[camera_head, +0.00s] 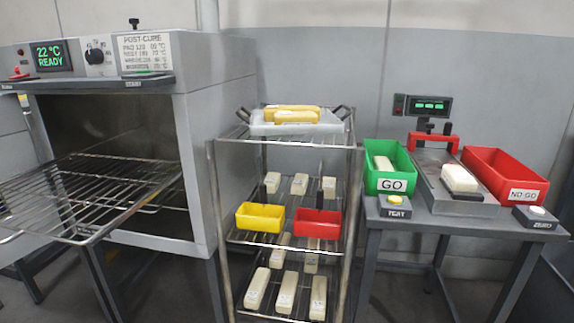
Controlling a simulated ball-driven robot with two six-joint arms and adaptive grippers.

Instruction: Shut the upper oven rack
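The oven (190,130) stands at the left with its chamber open at the front. Its upper rack (95,190) is a wire shelf pulled far out toward me, its front edge sticking out past the oven opening at the lower left. The rack looks empty. Another wire rack (170,193) shows below it, inside the chamber. Neither of my grippers is in view.
A wire trolley (220,205) with pale blocks, a yellow bin (260,218) and a red bin (316,224) stands right of the oven. A table (450,228) with a green GO bin (392,184) and red NO-GO bin (507,192) is further right.

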